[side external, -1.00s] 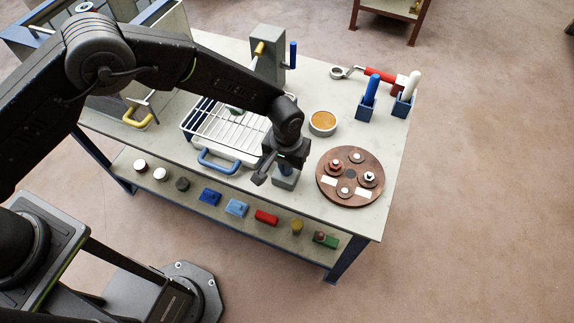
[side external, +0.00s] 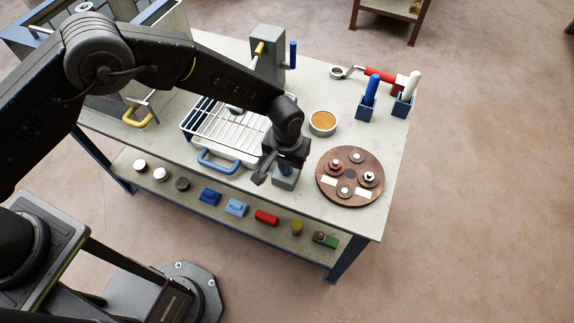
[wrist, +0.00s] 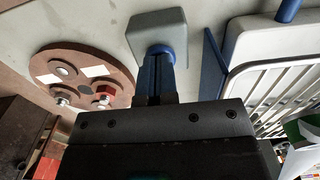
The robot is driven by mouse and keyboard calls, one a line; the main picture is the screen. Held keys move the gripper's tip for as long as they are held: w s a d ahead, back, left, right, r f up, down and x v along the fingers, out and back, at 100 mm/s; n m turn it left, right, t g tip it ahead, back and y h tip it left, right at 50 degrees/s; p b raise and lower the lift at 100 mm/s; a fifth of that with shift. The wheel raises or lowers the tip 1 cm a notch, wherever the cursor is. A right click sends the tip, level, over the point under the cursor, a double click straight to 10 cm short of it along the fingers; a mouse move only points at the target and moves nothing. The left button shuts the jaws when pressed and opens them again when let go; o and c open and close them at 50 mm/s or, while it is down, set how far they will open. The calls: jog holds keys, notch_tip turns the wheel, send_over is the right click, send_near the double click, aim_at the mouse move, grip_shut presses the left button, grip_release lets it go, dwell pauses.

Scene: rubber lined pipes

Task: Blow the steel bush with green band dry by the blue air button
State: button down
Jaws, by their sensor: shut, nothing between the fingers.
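My gripper (wrist: 157,75) is shut and empty. Its fingertips are at the blue air button (wrist: 158,51) on a small grey box (wrist: 157,22), touching it or almost so. How far the button is pressed cannot be told. In the side view my gripper (side external: 284,170) is directly above the grey box (side external: 286,183), near the bench's front edge, and hides most of the button. A small greenish piece (side external: 235,111) lies on the white wire rack (side external: 213,127), partly behind my arm; it may be the steel bush with green band. Something green (wrist: 297,131) also shows at the wrist view's right edge.
A round brown board (side external: 349,197) with several fittings stands right of the box. A bowl (side external: 322,123) of orange-brown stuff stands behind. Blue and white handled tools (side external: 370,90) stand in holders at the back right. A blue handle (side external: 217,162) sticks out in front of the rack.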

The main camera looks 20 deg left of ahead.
jog(key=shift+r, duration=3.4)
jog(key=shift+a+r, duration=0.15)
jog(key=shift+r, duration=0.15)
jog(key=s+a+r+t, duration=0.1)
jog(key=s+a+r, duration=0.1)
jog(key=a+r, duration=0.75)
jog(key=s+a+r+t, duration=0.15)
jog(key=a+r, duration=0.45)
jog(key=r, duration=0.6)
jog(key=s+a+r+t, duration=0.1)
jog(key=s+a+r, duration=0.1)
jog(key=s+a, duration=0.4)
jog(key=s+a+r+t, duration=0.2)
jog(key=s+a, duration=0.4)
jog(key=s, duration=0.6)
jog(key=shift+a+r, duration=0.2)
jog(key=shift+r, duration=0.6)
